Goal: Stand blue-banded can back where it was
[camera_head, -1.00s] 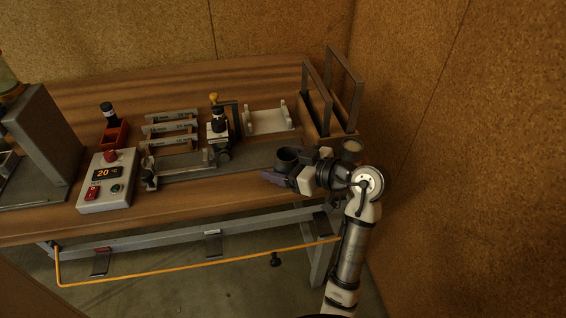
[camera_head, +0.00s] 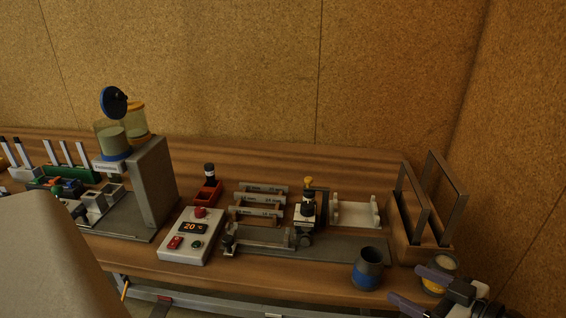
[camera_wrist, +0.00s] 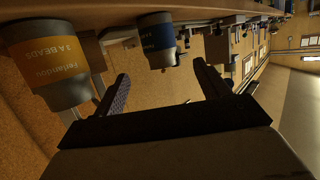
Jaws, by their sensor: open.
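The blue-banded can (camera_head: 368,268) is a dark grey, open-topped cup with a blue band. It stands upright on the table's front part, left of my gripper (camera_head: 416,289). My gripper is open and empty, fingers pointing toward the can, with a gap between them. In the wrist view, which is upside down, the blue-banded can (camera_wrist: 157,40) shows just beyond the open fingers (camera_wrist: 160,76). A yellow-banded can (camera_head: 438,275) stands to its right, partly hidden by a finger; its lettering shows in the wrist view (camera_wrist: 47,60).
A wooden rack with upright dark frames (camera_head: 428,235) stands behind the cans. A white cradle (camera_head: 355,213) and a grey fixture plate (camera_head: 340,246) lie behind the blue-banded can. A control box (camera_head: 190,237) sits to the left. The corner wall is close on the right.

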